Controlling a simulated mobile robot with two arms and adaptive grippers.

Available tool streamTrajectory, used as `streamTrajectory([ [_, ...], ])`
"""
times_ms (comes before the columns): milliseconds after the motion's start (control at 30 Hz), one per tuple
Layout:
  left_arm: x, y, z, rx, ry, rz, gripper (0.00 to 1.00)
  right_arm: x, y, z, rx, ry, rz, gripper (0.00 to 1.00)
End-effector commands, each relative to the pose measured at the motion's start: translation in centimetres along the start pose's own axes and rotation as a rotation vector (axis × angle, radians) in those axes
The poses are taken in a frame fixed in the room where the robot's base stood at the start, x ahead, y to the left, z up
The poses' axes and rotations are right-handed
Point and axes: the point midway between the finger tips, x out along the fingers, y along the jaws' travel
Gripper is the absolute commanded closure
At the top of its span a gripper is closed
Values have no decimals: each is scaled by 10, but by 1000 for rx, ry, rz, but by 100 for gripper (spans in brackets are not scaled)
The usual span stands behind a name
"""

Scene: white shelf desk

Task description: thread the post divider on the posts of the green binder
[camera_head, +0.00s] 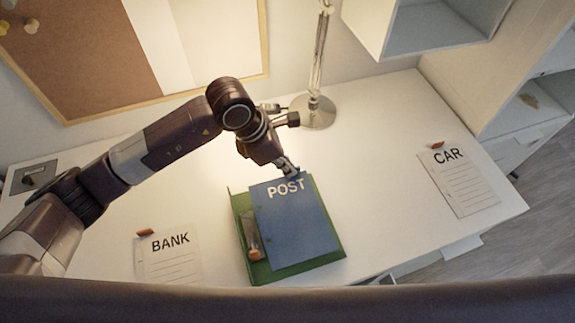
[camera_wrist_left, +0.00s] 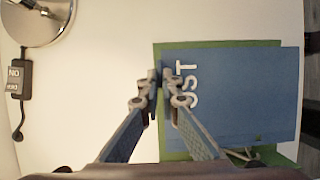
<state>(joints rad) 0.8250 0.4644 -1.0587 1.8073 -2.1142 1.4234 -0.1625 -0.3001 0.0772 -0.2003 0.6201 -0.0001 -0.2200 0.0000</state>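The blue post divider (camera_head: 295,225), marked POST, lies flat over the green binder (camera_head: 295,270), whose green edges show around it. In the left wrist view the divider (camera_wrist_left: 235,95) covers most of the binder (camera_wrist_left: 225,44). My left gripper (camera_head: 290,170) is at the divider's far edge, beside the lettering. In the left wrist view its fingers (camera_wrist_left: 161,82) are close together on that edge and look shut on it. A metal clip part (camera_head: 252,238) shows at the divider's left edge; whether posts pass through holes cannot be told. My right gripper is not in view.
A BANK sheet (camera_head: 170,260) lies front left and a CAR sheet (camera_head: 460,185) lies right, each with an orange-brown piece at its top. A lamp base (camera_head: 314,113) stands behind the binder. The white desk (camera_head: 380,160) is clear between binder and CAR sheet.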

Motion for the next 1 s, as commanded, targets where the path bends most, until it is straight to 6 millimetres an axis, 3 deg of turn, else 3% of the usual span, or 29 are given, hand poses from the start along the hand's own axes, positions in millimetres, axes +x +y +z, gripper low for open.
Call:
streamTrajectory([
  [1000, 5, 0, -2, 0, 0, 0, 100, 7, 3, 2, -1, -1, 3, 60],
])
